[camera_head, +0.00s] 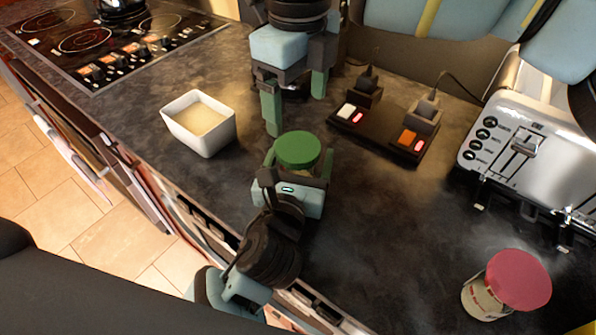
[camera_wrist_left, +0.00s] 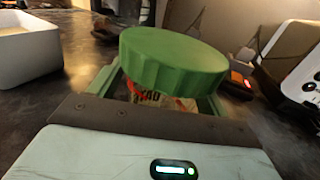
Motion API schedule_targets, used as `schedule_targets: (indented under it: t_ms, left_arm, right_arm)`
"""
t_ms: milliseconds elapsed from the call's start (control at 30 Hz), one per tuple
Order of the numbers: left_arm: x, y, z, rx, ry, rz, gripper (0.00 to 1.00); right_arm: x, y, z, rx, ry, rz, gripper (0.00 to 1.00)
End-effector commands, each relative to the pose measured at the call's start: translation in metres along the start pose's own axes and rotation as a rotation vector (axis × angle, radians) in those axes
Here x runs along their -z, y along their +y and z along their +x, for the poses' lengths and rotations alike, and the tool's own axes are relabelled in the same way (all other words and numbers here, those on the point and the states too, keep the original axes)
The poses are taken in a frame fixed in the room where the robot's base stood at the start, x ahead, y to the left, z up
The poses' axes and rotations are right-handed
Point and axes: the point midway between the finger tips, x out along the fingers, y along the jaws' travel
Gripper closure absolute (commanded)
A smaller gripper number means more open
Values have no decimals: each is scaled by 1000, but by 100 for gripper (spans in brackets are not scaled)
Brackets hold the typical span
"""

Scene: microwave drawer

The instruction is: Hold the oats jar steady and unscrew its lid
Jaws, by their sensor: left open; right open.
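A jar with a green lid (camera_head: 298,149) stands on the dark counter; its label is partly visible in the left wrist view (camera_wrist_left: 165,100), but I cannot read it fully. I take it as the oats jar. The lid sits on top of it. My left gripper (camera_head: 299,166) is open, with its fingers on either side of the jar below the lid. Most of the jar body is hidden by the lid and the gripper. My right gripper (camera_head: 295,112) is open and empty, pointing down just behind the green lid, apart from it.
A white square bowl (camera_head: 185,135) stands to the left. A black power strip (camera_head: 375,137) with plugs lies to the right, before a chrome toaster (camera_head: 540,150). A red-lidded jar (camera_head: 482,300) stands at lower right. A cooktop (camera_head: 95,40) is at upper left. Counter between the jars is clear.

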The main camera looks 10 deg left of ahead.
Motion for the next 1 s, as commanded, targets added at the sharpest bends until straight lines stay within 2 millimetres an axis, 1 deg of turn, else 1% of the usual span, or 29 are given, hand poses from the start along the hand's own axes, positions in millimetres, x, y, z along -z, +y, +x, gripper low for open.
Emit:
schedule_targets:
  t_ms: [33, 67, 633, 767, 833, 1000]
  left_arm:
    - [0, 0, 0, 0, 0, 0, 23]
    - [0, 0, 0, 0, 0, 0, 25]
    - [0, 0, 0, 0, 0, 0, 100]
    - [0, 0, 0, 0, 0, 0, 100]
    - [0, 0, 0, 0, 0, 0, 100]
    - [0, 0, 0, 0, 0, 0, 100]
  right_arm:
    - [0, 0, 0, 0, 0, 0, 17]
    - [0, 0, 0, 0, 0, 0, 17]
    - [0, 0, 0, 0, 0, 3, 17]
    - [0, 0, 0, 0, 0, 53, 17]
    - [0, 0, 0, 0, 0, 116, 17]
    - [0, 1, 0, -2, 0, 353, 17]
